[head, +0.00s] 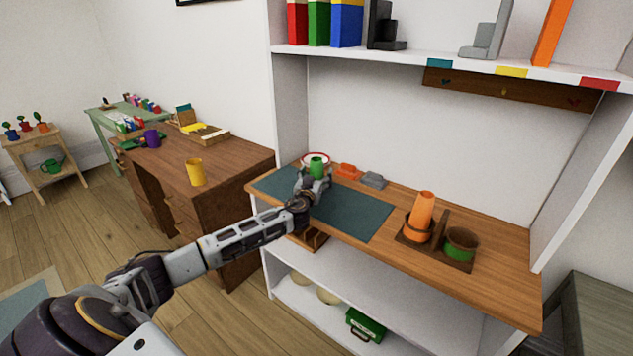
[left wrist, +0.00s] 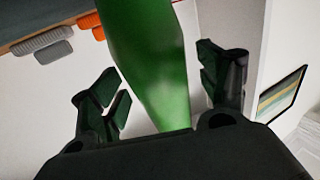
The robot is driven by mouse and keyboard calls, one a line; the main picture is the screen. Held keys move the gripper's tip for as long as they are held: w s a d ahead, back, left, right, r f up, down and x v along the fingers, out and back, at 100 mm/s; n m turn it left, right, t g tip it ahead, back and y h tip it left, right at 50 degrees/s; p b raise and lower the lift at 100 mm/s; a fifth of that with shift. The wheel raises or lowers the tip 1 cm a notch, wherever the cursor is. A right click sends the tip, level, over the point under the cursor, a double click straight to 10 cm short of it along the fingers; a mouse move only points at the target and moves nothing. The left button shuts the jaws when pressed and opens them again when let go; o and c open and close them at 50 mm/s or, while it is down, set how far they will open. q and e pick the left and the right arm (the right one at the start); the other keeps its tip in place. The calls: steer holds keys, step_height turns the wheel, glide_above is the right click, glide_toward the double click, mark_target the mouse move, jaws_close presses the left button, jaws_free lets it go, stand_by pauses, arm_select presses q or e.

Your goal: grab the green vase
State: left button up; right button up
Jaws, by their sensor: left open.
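The green vase (head: 317,167) stands upright at the far left of the wooden desktop, near a white plate with a red rim (head: 314,157). My left gripper (head: 314,184) is at the vase, on its near side. In the left wrist view the vase (left wrist: 148,62) fills the middle, between the two spread fingers of the left gripper (left wrist: 165,90). The gripper is open, with a visible gap beside the vase on each side. The vase's lower part is hidden by the gripper in the head view. My right gripper is not in view.
A dark mat (head: 350,212) covers part of the desktop (head: 480,279). An orange block (head: 348,171) and a grey block (head: 374,180) lie right of the vase. A shelf (head: 420,58) hangs above.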

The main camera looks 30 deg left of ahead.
arm_select(q)
steer(key=shift+w+a, duration=0.1)
steer(key=shift+w, duration=0.05)
stand_by(0.4)
steer(key=c, duration=1.3)
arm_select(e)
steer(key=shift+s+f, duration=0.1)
arm_select(q)
steer(key=shift+o, duration=0.2)
steer(key=shift+r, duration=0.15)
steer(key=shift+r, duration=0.5)
step_height(320, 180, up, 9)
steer(key=shift+f+p, duration=0.1)
steer(key=shift+p, duration=0.75)
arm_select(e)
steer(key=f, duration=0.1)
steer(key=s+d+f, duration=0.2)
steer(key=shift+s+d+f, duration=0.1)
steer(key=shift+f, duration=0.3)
